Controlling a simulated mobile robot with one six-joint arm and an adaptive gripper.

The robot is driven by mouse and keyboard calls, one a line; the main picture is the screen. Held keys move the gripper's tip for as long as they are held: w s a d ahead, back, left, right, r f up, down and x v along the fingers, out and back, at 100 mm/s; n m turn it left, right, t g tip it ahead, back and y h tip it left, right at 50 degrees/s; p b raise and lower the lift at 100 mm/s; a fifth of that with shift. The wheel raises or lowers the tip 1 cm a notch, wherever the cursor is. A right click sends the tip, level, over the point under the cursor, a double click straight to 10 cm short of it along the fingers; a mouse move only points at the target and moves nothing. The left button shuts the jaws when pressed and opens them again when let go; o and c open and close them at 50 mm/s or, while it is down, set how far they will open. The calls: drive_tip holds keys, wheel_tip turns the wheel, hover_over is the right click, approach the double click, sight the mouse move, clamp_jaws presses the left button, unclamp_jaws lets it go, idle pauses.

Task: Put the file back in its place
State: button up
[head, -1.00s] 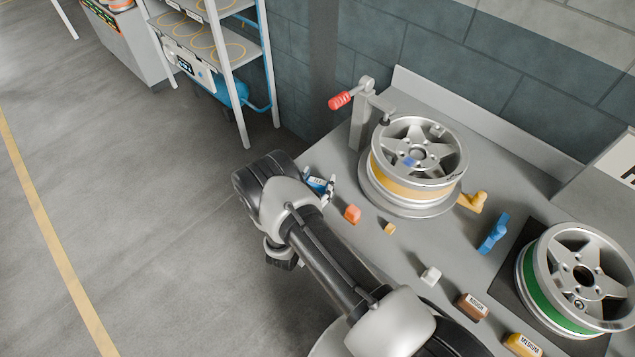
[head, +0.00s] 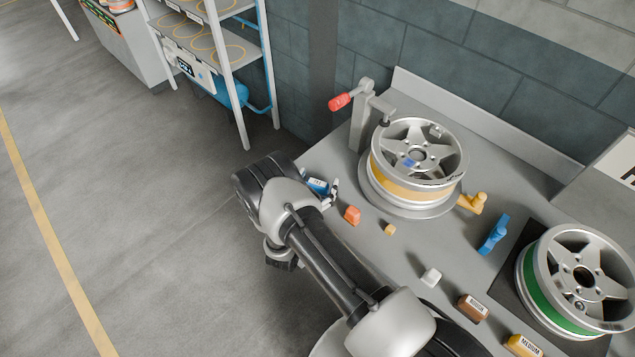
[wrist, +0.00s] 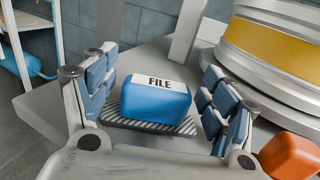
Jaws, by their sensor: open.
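The file is a blue block with a white top strip lettered FILE. In the wrist view the file (wrist: 155,100) sits on a dark ridged piece on the bench, between the spread fingers of my gripper (wrist: 158,112). The fingers stand open on both sides with gaps, apart from it. In the head view the file (head: 317,185) shows at the bench's left edge, partly behind my gripper (head: 328,194). Whether the ridged piece belongs to the file or lies under it, I cannot tell.
A wheel with a yellow band (head: 400,185) stands behind, beside a red-handled clamp (head: 340,101). An orange block (head: 352,215) is close to the right of my gripper. A green-banded wheel (head: 545,290) and several small blocks lie farther right. Open floor is left.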

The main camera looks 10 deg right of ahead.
drive_tip(key=p+v, duration=0.1)
drive_tip(key=v, duration=1.1)
drive_tip(key=w+d+r+m+g+h, duration=0.1)
drive_tip(key=d+r+m+g+h, duration=0.25)
drive_tip(key=r, duration=0.35)
drive_tip(key=d+r+m+g+h, duration=0.25)
drive_tip(key=d+r+m, duration=0.2)
drive_tip(key=r, duration=0.25)
drive_tip(key=s+d+r+m+g+y, duration=0.1)
drive_tip(key=s+d+r+m+g, duration=0.25)
drive_tip(key=r+m, duration=0.2)
drive_tip(key=s+d+r+m+g+y, duration=0.1)
drive_tip(key=s+d+r+m+g, duration=0.25)
drive_tip(key=r+g, duration=0.2)
drive_tip(key=s+d+r+m+g+y, duration=0.1)
drive_tip(key=s+d+r+m+y, duration=0.1)
drive_tip(key=s+r+m+y, duration=0.65)
drive_tip(key=s+a+r+m+t+y, duration=0.4)
drive_tip(key=s+a+t, duration=0.1)
drive_tip(key=s, duration=0.3)
drive_tip(key=shift+s+a+r, duration=0.2)
drive_tip(key=shift+a+r, duration=0.15)
drive_tip(key=shift+m+y, duration=0.25)
